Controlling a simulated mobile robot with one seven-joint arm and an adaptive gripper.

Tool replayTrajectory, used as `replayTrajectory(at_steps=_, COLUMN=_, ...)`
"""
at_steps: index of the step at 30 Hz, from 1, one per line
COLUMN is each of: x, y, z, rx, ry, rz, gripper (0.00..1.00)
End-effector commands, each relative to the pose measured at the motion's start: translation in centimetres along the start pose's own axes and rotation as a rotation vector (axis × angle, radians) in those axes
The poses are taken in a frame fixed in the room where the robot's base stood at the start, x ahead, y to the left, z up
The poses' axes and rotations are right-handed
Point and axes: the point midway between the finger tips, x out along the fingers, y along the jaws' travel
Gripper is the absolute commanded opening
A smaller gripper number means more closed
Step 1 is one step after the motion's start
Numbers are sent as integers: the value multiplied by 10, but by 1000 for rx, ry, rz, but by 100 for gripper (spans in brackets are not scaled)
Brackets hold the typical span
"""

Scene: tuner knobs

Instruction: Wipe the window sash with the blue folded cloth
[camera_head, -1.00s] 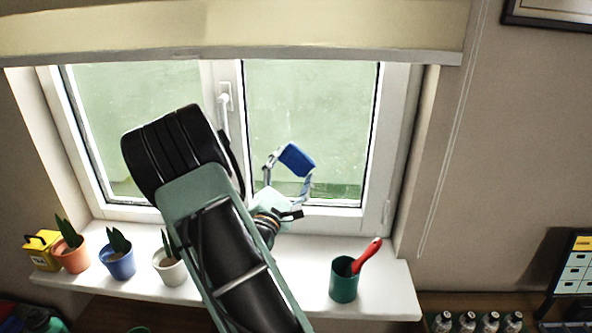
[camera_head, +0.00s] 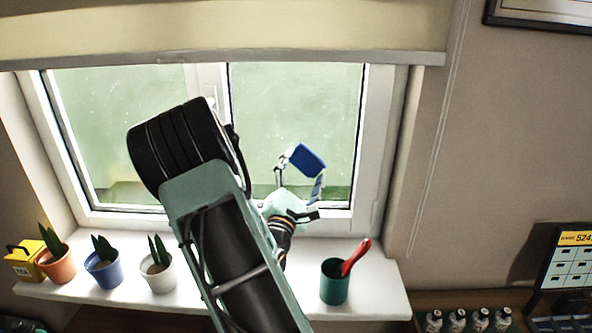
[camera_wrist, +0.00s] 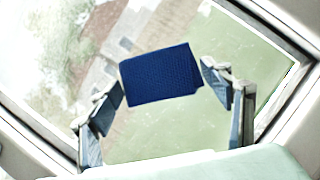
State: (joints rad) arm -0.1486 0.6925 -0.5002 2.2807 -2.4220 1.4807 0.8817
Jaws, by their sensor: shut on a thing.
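The blue folded cloth (camera_head: 307,160) is held up in front of the right-hand window sash (camera_head: 376,150). My gripper (camera_head: 301,170) is shut on it, with one finger at each side edge. In the wrist view the cloth (camera_wrist: 160,76) sits between the two fingertips, slightly tilted, with the green-tinted pane (camera_wrist: 180,130) behind it. A corner of the sash frame (camera_wrist: 285,90) shows at the right there. I cannot tell whether the cloth touches the glass. My arm hides part of the left sash and the middle of the window.
Plant pots in orange (camera_head: 56,266), blue (camera_head: 104,270) and white (camera_head: 158,274) stand on the sill with a yellow box (camera_head: 22,262). A green cup (camera_head: 334,283) with a red-handled tool (camera_head: 356,257) stands at right. A blind (camera_head: 230,35) hangs above.

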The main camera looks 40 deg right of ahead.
Motion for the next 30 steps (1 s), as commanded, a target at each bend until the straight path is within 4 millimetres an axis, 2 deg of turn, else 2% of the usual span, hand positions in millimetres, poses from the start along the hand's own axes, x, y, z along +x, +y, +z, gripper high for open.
replayTrajectory(at_steps=6, x=6, y=-14, z=12, rx=0, ry=-3, rz=-1, gripper=53)
replayTrajectory(at_steps=14, x=9, y=-20, z=17, rx=0, ry=-2, rz=-1, gripper=53)
replayTrajectory(at_steps=24, x=16, y=-42, z=36, rx=0, ry=-3, rz=-2, gripper=53)
replayTrajectory(at_steps=30, x=17, y=-46, z=40, rx=2, ry=-1, rz=0, gripper=53)
